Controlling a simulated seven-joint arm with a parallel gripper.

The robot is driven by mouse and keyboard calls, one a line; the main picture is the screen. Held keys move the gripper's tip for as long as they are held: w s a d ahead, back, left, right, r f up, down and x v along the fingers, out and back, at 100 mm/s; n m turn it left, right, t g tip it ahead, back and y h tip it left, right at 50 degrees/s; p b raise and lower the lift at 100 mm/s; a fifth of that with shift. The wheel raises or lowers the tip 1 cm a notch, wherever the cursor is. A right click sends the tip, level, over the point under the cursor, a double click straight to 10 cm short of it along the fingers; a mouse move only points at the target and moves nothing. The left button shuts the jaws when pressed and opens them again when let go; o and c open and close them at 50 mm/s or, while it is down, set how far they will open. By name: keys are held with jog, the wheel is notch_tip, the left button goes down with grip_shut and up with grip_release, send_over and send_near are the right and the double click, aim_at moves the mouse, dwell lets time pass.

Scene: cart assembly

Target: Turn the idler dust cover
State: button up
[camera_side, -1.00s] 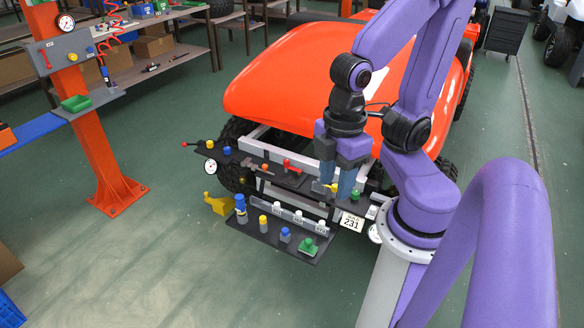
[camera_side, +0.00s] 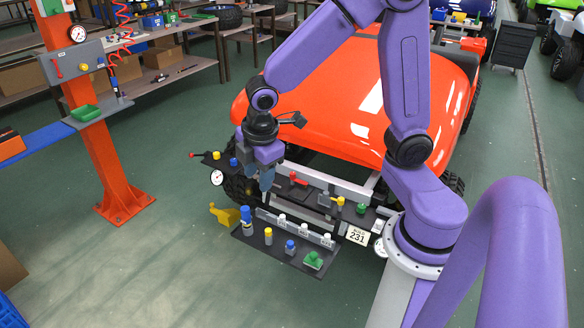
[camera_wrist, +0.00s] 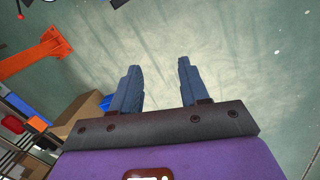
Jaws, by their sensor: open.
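A dark panel across the front of the orange cart carries several small fittings; I cannot tell for sure which is the idler dust cover. In the side view they include a yellow knob (camera_side: 216,155), a blue knob (camera_side: 232,162), a red handle (camera_side: 298,179), a yellow fitting (camera_side: 340,201) and a green knob (camera_side: 361,208). My gripper (camera_side: 265,182) is over the left half of the panel, between the blue knob and the red handle. In the wrist view my gripper (camera_wrist: 158,66) is open, with only floor between its fingers. Part of the panel is hidden behind it.
A lower tray holds a blue bottle (camera_side: 246,215), a yellow peg (camera_side: 268,236), a blue peg (camera_side: 290,247) and a green block (camera_side: 313,260). A gauge (camera_side: 217,178) and a yellow bracket (camera_side: 224,214) are at the left. The orange hood (camera_side: 340,100) rises behind. Floor in front is clear.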

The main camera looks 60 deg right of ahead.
jog(key=w+d+f+n+h, duration=0.1)
jog(key=w+d+f, duration=0.2)
jog(key=w, duration=0.3)
jog(key=w+d+f+n, duration=0.1)
jog(key=w+d+f, duration=0.1)
jog(key=w+d, duration=0.25)
jog(key=n+h, duration=0.1)
jog(key=n, duration=0.5)
send_over(293, 174)
jog(key=a, duration=0.2)
jog(key=shift+g, duration=0.3)
jog(key=f, duration=2.4)
jog(key=shift+s+a+f, duration=0.1)
jog(key=shift+s, duration=0.25)
jog(key=shift+h, duration=0.3)
jog(key=x, duration=0.4)
jog(key=shift+f, duration=0.4)
jog(key=shift+c, duration=0.6)
jog(key=shift+r, duration=0.1)
jog(key=c, duration=0.5)
